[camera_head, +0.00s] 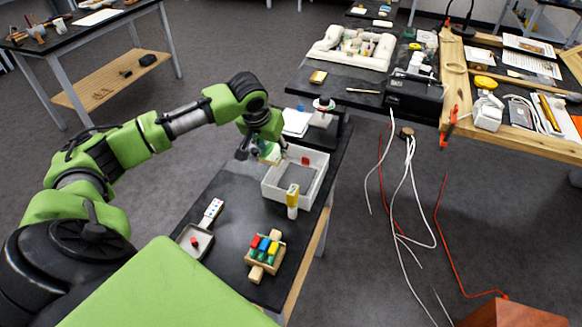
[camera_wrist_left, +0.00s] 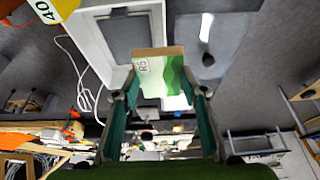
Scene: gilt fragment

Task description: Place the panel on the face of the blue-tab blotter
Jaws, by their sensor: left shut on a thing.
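My left gripper (camera_head: 258,152) is shut on the panel, a small piece with a green and white face, a tan edge and an "R5"-like label. The panel (camera_wrist_left: 158,78) stands between both fingertips in the left wrist view; in the head view it is small and partly hidden by the gripper. The gripper is raised beside the left rim of a white tray (camera_head: 271,190). A grey pad (camera_head: 299,178) lies in the tray, with a red tab at its far side. My right gripper is not in view.
A yellow and white bottle (camera_head: 292,202) stands at the tray's near side. A wooden rack (camera_head: 259,268) with coloured pieces and a small dish (camera_head: 204,247) are nearer. White sheets (camera_head: 295,122) and a stand (camera_head: 322,115) lie beyond the tray. Bare black tabletop (camera_head: 235,205) lies left of the tray.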

